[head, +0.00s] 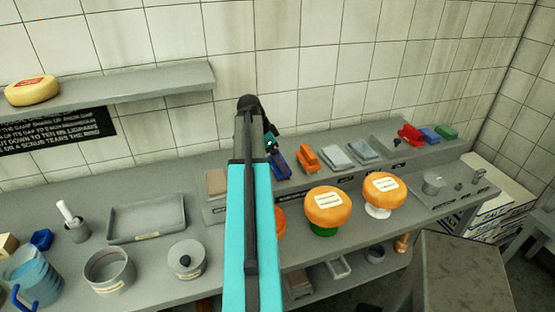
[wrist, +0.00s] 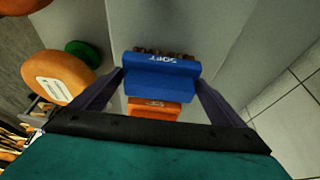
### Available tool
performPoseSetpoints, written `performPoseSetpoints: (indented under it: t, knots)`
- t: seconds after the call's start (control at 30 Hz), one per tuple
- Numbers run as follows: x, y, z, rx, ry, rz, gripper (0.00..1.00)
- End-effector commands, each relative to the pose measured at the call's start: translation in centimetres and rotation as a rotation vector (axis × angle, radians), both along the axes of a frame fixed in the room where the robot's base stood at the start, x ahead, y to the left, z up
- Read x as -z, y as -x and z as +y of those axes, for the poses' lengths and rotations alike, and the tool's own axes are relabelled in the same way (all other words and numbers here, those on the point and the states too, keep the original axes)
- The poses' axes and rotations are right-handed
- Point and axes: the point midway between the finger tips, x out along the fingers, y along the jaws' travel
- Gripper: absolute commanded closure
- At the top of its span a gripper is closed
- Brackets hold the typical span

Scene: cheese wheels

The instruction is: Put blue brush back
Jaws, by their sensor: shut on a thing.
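The blue brush (wrist: 160,78), lettered SOFT, sits between the two fingers of my gripper (wrist: 160,86) in the wrist view. My gripper is shut on it, and its bristles show along the upper edge. In the head view the blue brush (head: 281,168) is at my gripper (head: 272,150), left of an orange brush (head: 307,158) on the raised back shelf (head: 300,184). My arm hides part of that area. I cannot tell whether the blue brush touches the shelf. The orange brush also shows in the wrist view (wrist: 152,109).
Grey blocks (head: 337,156) lie right of the orange brush. Red (head: 410,134), blue (head: 430,136) and green (head: 446,131) pieces lie at the shelf's right end. Orange cheese wheels (head: 328,207) stand in front. A tray (head: 147,236) and pots (head: 108,272) stand left.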

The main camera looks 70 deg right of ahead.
Motion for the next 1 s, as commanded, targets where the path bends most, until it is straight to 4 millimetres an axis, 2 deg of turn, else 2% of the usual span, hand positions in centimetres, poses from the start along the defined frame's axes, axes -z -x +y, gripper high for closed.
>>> performPoseSetpoints:
  t: [0.07,0.1,0.13,0.57,0.77,1.0]
  knots:
    - [0.2,0.0,0.0,0.000,0.000,0.000,0.27]
    - [0.2,0.0,0.0,0.000,0.000,0.000,0.03]
    - [0.2,0.0,0.0,0.000,0.000,0.000,0.00]
    - [-0.3,0.0,0.0,0.001,0.000,0.000,0.00]
    - [-1.6,-0.5,0.3,0.001,0.002,0.000,0.00]
    - [-4.0,-1.3,0.9,0.000,0.002,-0.001,0.00]
